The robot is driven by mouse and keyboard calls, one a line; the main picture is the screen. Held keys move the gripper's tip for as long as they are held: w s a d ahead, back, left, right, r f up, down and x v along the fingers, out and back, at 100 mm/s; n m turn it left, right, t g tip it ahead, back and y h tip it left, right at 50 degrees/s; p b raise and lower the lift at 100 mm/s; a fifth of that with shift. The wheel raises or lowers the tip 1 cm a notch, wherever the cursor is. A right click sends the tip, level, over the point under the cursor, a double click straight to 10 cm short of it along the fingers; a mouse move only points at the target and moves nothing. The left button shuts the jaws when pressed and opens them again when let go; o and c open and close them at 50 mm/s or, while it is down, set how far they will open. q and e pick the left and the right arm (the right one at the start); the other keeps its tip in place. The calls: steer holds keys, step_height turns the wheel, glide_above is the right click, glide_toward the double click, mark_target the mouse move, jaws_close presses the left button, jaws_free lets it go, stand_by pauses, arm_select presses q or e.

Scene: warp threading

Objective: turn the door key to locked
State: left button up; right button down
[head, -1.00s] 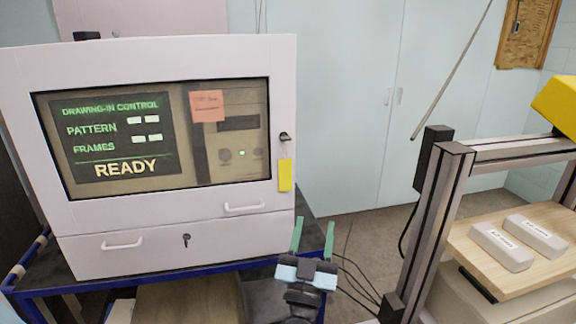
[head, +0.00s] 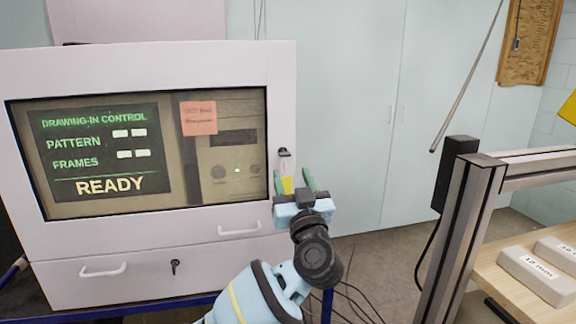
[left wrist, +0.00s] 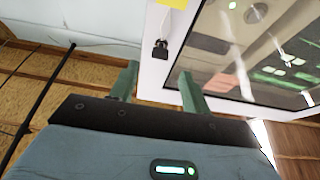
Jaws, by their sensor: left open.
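The door key (head: 284,152) is small and black, on the right edge of the white control cabinet's windowed door (head: 150,222). A yellow tag (head: 287,184) is just below it, partly hidden by my gripper. In the left wrist view the black key (left wrist: 160,49) shows beyond the fingers, with the yellow tag (left wrist: 172,3) at the top edge. My left gripper (head: 297,182) is open, its green fingers pointing up at the cabinet, below and slightly right of the key. In the left wrist view the open fingers (left wrist: 158,82) are empty and apart from the key. My right gripper is out of view.
A second key (head: 175,266) sits in the lower drawer, beside a drawer handle (head: 103,272). The door handle (head: 239,229) is left of my gripper. A metal frame (head: 453,235) stands at right, with labelled blocks (head: 540,277) on a wooden board. Cables lie on the floor.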

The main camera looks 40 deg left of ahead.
mark_target(285, 156)
arm_select(q)
steer(key=b+x, duration=0.2)
steer(key=x, duration=0.2)
steer(key=shift+w+a+f, duration=0.1)
steer(key=shift+w+a, duration=0.1)
steer(key=shift+a, duration=0.05)
steer(key=shift+w+a+r+b, duration=0.3)
steer(key=shift+a+b, duration=0.05)
steer(key=shift+b, duration=0.15)
steer(key=shift+w+a+r, duration=0.1)
steer(key=shift+a+r, duration=0.05)
steer(key=c, duration=1)
